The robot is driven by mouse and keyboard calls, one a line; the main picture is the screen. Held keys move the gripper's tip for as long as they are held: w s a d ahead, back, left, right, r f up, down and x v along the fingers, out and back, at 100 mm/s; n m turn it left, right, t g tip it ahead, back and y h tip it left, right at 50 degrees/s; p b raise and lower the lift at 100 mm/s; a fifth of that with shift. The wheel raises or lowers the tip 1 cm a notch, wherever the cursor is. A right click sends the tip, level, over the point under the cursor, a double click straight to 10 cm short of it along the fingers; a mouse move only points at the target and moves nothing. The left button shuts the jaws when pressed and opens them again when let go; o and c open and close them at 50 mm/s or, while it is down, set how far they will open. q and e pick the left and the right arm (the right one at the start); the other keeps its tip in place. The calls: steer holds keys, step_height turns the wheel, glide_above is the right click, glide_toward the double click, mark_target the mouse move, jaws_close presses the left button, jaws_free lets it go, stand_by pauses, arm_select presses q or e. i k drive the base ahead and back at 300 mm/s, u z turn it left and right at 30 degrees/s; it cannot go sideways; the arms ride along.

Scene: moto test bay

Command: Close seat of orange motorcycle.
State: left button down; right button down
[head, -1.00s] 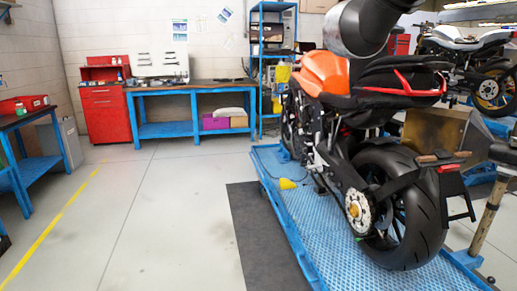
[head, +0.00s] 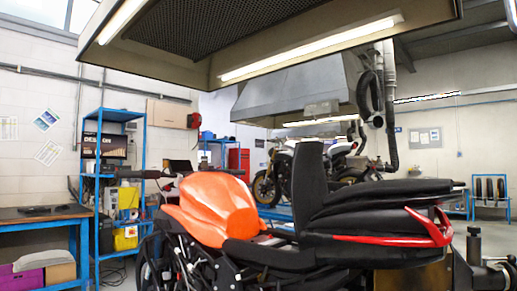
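The orange motorcycle (head: 222,205) stands in the lower middle of the head view, its front towards the left and its tail towards the right. A black seat panel (head: 309,178) stands nearly upright behind the orange tank, hinged up in an open pose. Below it is the low black seat area (head: 268,254) of the frame. The black tail section (head: 385,195) with a red trim piece (head: 432,228) reaches to the right. Neither of my grippers is in view. The lower part of the motorcycle is cut off by the picture's bottom edge.
A large lit extraction hood (head: 270,45) hangs overhead. A blue shelf rack (head: 100,190) and a blue workbench (head: 40,222) stand at the left. A white motorcycle (head: 340,155) is behind. Dark equipment (head: 474,245) shows right of the tail.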

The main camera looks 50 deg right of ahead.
mark_target(309, 187)
steer(key=i, duration=2.05)
steer(key=z, duration=5)
